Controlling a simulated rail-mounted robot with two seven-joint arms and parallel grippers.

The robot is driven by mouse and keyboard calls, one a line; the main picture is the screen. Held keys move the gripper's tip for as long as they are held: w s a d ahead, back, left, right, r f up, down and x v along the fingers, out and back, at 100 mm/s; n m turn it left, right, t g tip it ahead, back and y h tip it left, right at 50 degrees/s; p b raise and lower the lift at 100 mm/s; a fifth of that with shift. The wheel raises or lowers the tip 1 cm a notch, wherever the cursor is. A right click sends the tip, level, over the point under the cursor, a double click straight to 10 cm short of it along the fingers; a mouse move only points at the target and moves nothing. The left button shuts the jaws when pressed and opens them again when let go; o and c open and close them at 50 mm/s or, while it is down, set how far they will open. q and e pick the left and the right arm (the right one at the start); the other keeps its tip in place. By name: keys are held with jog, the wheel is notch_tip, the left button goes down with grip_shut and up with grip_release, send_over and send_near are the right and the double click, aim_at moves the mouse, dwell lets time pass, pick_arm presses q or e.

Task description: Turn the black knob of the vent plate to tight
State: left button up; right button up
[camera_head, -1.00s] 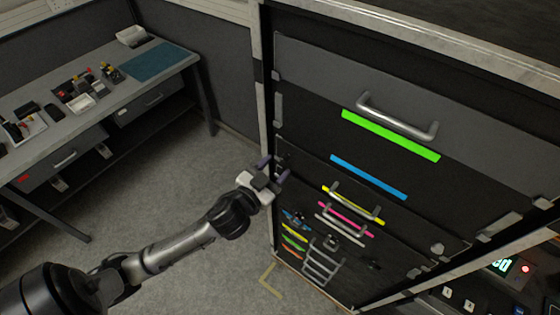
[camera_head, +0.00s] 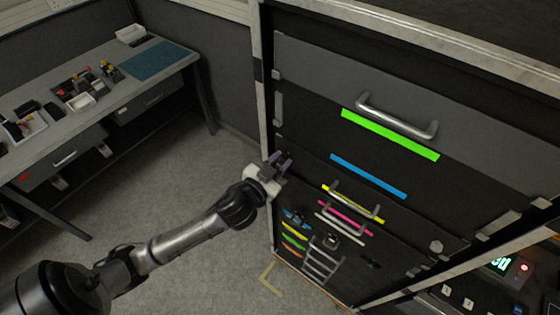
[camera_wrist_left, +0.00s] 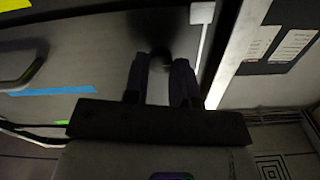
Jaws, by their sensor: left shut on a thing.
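The black knob (camera_wrist_left: 160,54) shows in the left wrist view as a small dark shape between my fingertips, at the lower edge of a dark shadow on the plate. Its marking cannot be read. My left gripper (camera_wrist_left: 161,68) is shut on it, with one finger on each side. In the head view my left gripper (camera_head: 283,162) is at the left edge of the dark cabinet front, left of the blue strip (camera_head: 368,176); the knob is hidden there. The dark plate (camera_wrist_left: 90,60) fills the upper left of the left wrist view. My right gripper is not in view.
A drawer handle (camera_head: 397,116) and green strip (camera_head: 390,135) are up and right of the gripper. Smaller handles (camera_head: 350,199) are below right. A workbench (camera_head: 100,90) with small parts stands at the left. The floor between is clear.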

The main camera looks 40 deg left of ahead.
pick_arm(q)
jog(key=shift+c, duration=1.4)
jog(key=shift+r+m+p, duration=0.1)
jog(key=shift+m+p, duration=1.25)
jog(key=shift+m, duration=0.25)
jog(key=m+p, duration=0.3)
jog(key=m, duration=0.2)
jog(key=shift+d, duration=0.1)
jog(key=m+p, duration=0.2)
jog(key=m, duration=0.2)
jog(key=shift+m+p, duration=0.4)
jog(key=shift+f+m+p, duration=0.15)
jog(key=shift+m+p, duration=0.4)
jog(key=shift+m, duration=0.7)
jog(key=shift+f+m+p, duration=0.15)
jog(key=shift+m+p, duration=0.35)
jog(key=shift+m, duration=0.75)
jog(key=o, duration=0.9)
